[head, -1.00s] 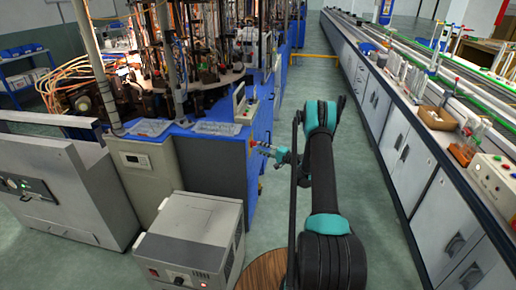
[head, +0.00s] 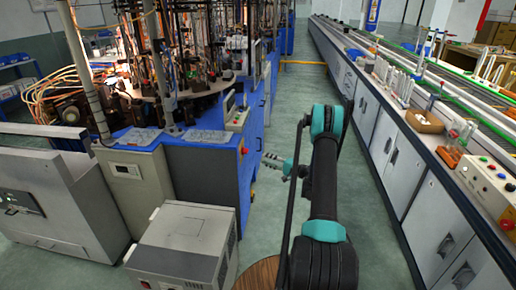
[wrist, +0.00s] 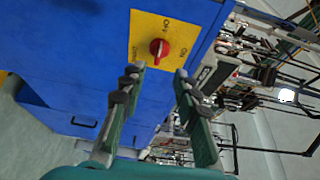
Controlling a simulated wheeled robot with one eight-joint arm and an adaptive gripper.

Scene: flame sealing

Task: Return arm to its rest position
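My gripper (head: 272,161) shows in the head view at the end of my black and teal arm, pointing left toward the blue machine (head: 207,165). It is apart from the machine, with floor visible between them. In the wrist view my gripper (wrist: 158,82) has its two fingers spread apart with nothing between them. A red rotary switch (wrist: 158,47) on a yellow plate (wrist: 166,27) lies beyond the fingertips on the machine's blue side. The plate's lettering is hard to read.
A grey box unit (head: 184,246) stands at the lower left near my base. The green floor aisle (head: 300,92) between is clear.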

